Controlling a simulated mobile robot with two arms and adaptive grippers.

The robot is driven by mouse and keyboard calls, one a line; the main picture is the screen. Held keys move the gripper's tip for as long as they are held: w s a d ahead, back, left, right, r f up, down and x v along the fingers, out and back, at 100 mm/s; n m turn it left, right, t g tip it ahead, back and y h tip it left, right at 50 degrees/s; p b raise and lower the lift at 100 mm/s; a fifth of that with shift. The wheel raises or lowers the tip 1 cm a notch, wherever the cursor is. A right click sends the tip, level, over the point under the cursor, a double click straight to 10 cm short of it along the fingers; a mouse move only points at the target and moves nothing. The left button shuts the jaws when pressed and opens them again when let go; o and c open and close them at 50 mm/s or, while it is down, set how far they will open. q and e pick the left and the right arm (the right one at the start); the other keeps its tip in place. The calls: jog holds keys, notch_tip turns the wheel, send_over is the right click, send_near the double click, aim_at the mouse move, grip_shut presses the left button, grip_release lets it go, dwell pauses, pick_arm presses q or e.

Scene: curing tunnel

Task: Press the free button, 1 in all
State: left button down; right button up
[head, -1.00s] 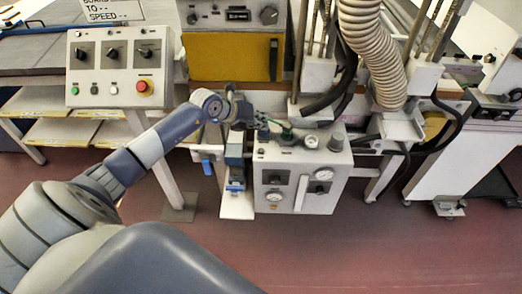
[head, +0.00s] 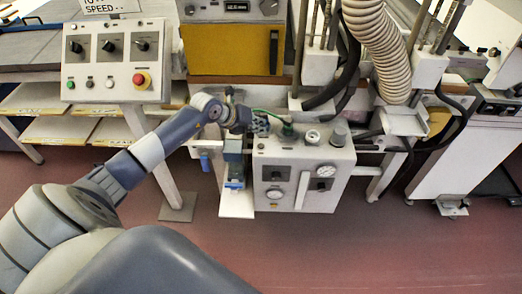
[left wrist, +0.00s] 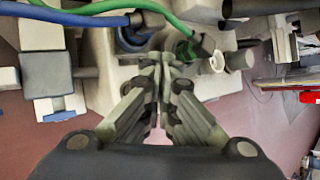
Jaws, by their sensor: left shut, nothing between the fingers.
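My left gripper (head: 262,124) is over the back left part of the top of a pale control box (head: 288,222). In the left wrist view the left gripper (left wrist: 163,62) has its fingers together, with nothing between them, by a blue hose fitting (left wrist: 135,38) and a green hose fitting (left wrist: 186,50). A small button-like part (head: 260,146) shows at the box top's left edge, apart from the fingers. I cannot tell which one is the free button. My right gripper is not in view.
A sloped panel (head: 80,88) at left has dark knobs, small buttons and a red stop button (head: 141,80). A ribbed duct (head: 380,50) hangs behind. A blue-and-grey unit (head: 234,160) is beside the box. The red floor in front is clear.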

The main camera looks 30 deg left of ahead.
aim_at(259, 144)
pick_arm(q)
notch_tip(259, 144, down, 4)
jog(key=shift+f+b, duration=0.2)
jog(key=shift+b, duration=0.95)
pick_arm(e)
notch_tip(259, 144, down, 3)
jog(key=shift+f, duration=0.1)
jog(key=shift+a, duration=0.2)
pick_arm(q)
jog(key=shift+f, duration=0.1)
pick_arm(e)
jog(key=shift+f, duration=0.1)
pick_arm(q)
jog(key=shift+f, duration=0.3)
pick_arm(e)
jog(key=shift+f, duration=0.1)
pick_arm(q)
jog(key=shift+f+b, duration=0.35)
jog(key=shift+f, duration=0.05)
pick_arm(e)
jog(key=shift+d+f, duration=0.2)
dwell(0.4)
pick_arm(q)
jog(key=shift+r+p, duration=0.75)
jog(key=shift+r, duration=0.1)
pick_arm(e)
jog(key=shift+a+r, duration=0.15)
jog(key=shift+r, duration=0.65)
